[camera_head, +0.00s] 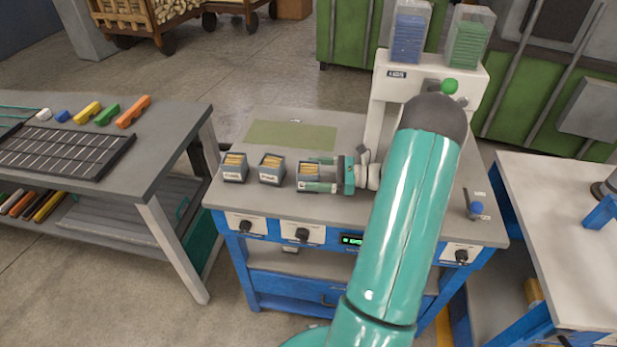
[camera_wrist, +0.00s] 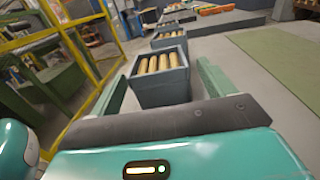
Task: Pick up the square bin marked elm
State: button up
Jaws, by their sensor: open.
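Three small square grey bins holding tan wooden sticks stand in a row on the grey bench: a left bin (camera_head: 234,175), a middle bin (camera_head: 270,178) and a right bin (camera_head: 306,179). Their labels are too small to read, so I cannot tell which is marked elm. My gripper (camera_head: 309,174) is open, with its fingers on either side of the right bin. In the wrist view this nearest bin (camera_wrist: 164,93) stands upright between the fingertips; I cannot tell whether they touch it. The other two bins line up behind it.
A green mat (camera_head: 290,135) lies behind the bins. A white stand (camera_head: 385,87) with blue and green hoppers rises behind my arm. The left table (camera_head: 165,150) carries a dark slotted tray and coloured blocks, with a gap between it and the bench.

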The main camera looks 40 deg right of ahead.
jog(key=shift+x, duration=1.2)
jog(key=c, duration=1.1)
jog(key=shift+r, duration=0.1)
jog(key=shift+c, duration=0.2)
